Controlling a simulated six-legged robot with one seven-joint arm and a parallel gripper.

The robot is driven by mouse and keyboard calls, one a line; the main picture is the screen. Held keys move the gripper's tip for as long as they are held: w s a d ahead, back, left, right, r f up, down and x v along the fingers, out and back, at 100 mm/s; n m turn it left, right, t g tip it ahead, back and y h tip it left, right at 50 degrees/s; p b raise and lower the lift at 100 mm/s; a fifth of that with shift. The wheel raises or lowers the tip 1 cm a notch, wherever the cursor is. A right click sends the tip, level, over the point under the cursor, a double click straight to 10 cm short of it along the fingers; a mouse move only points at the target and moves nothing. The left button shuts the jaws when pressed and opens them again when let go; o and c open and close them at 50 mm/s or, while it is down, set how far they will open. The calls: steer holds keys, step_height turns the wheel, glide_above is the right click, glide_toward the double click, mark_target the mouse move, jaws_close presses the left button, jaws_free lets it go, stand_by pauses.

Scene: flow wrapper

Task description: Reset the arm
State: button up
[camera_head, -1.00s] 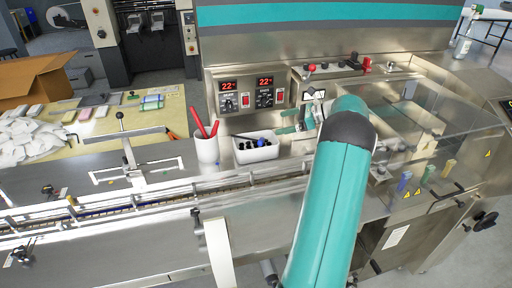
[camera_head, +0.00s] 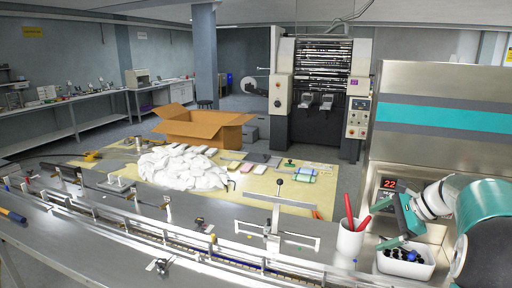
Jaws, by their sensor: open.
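My teal arm comes in at the right edge of the head view, bent, with a white wrist section. My gripper (camera_head: 392,222) is at its end, pointing left, with its two teal fingers spread apart and nothing seen between them. It is in front of the wrapper's control panel, above and beside a white bin (camera_head: 408,266) of dark small parts. A white cup (camera_head: 350,242) with red-handled tools stands to the left of the gripper, apart from it.
The steel conveyor (camera_head: 160,238) runs along the front, with a metal crossbar stand (camera_head: 275,228) on it. The wrapper housing (camera_head: 440,155) stands at right.

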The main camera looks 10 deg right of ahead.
steer(key=s+a+r+n+g+h, duration=0.15)
steer(key=s+a+n, duration=0.25)
steer(key=a, duration=0.5)
steer(key=s+a+r+n+g+h, duration=0.15)
steer(key=s+a+n, duration=0.3)
steer(key=a, duration=0.45)
steer(key=s+a+f+n+t+h, duration=0.2)
steer(key=s+a+f+n+h, duration=0.1)
steer(key=s+a+n, duration=0.7)
steer(key=s+n, duration=0.2)
steer(key=s, duration=0.1)
steer(key=shift+s+t, duration=0.3)
steer(key=shift+s, duration=0.1)
steer(key=shift+s+f, duration=0.1)
steer(key=shift+s, duration=0.05)
